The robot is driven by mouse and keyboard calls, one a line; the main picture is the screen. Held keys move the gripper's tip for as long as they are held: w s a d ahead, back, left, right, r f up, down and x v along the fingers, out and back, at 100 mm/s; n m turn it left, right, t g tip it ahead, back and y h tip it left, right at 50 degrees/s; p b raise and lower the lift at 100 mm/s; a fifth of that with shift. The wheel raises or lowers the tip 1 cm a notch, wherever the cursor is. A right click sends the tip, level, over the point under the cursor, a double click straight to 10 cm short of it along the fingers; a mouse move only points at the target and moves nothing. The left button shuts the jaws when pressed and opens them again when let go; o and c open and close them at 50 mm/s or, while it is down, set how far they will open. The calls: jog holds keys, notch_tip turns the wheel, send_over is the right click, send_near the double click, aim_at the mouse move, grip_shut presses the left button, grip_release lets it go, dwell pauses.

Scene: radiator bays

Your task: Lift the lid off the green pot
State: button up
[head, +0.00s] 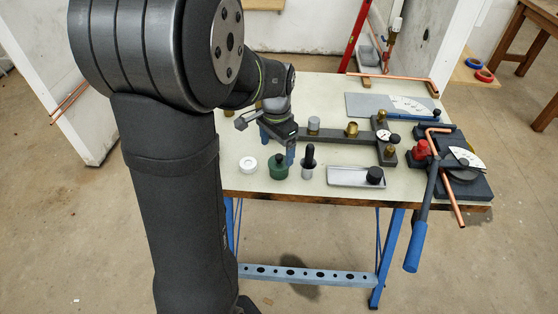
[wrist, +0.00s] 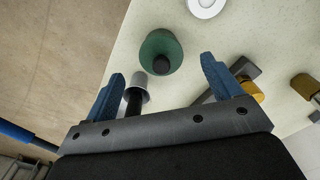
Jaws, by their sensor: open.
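The green pot (head: 278,172) stands on the bench near its front edge. Its lid has a small black knob (head: 279,158) on top. In the wrist view the green pot (wrist: 155,42) shows from above, with the black knob (wrist: 161,65) between the lines of my fingers. I cannot make out the seam between lid and pot. My gripper (head: 278,147) has blue fingers, open and empty, above and behind the pot in the head view. In the wrist view my gripper (wrist: 163,66) frames the knob, apparently without touching it.
A white ring-shaped piece (head: 248,166) is left of the pot. A grey cylinder with a black handle (head: 308,165) stands close on its right. Beyond are a grey tray (head: 345,178), a dark bar with brass fittings (head: 345,137) and a pipe bender (head: 465,180).

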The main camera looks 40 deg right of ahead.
aim_at(279, 155)
jog(key=f, duration=0.4)
jog(key=shift+d+f, duration=0.3)
jog(key=shift+d, duration=0.1)
jog(key=c, duration=1)
jog(key=shift+c, duration=0.2)
jog(key=shift+r, duration=0.15)
